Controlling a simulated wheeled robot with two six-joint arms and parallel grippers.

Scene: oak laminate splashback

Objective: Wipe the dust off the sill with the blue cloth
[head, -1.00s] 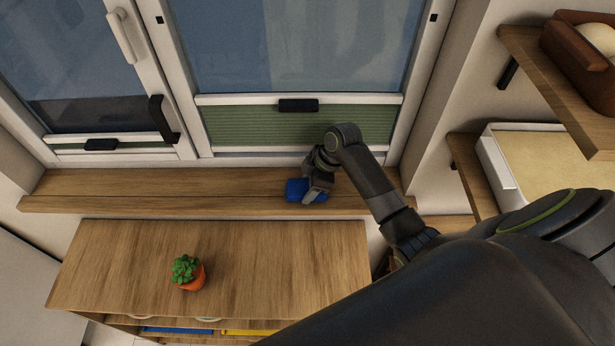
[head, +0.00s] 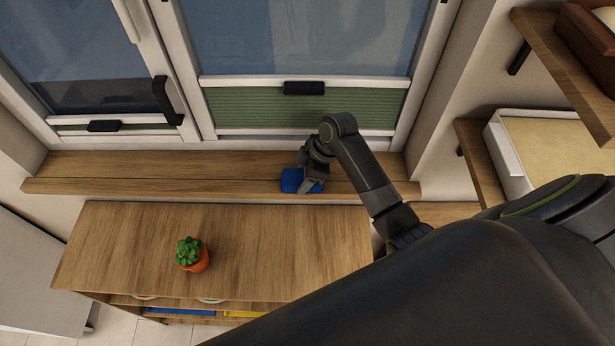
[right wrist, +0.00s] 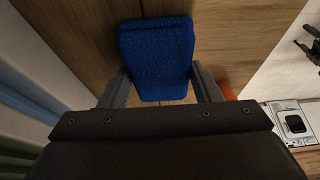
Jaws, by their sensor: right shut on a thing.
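The wooden sill (head: 120,173) runs below the window in the head view. The blue cloth (head: 291,180) lies on the sill, right of its middle. My right gripper (head: 309,184) is shut on the cloth and reaches down to the sill, hiding part of the cloth. In the right wrist view the cloth (right wrist: 155,50) is a thick blue pad between the two fingers of my right gripper (right wrist: 160,84). I cannot make out any dust on the sill in these frames. My left gripper is not in view.
A low wooden cabinet (head: 240,240) stands in front of the sill, with a potted plant (head: 193,256) on top. The window (head: 300,40) with a green blind (head: 260,108) rises behind. Wall shelves (head: 480,160) are at right. The sill left of the cloth is clear.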

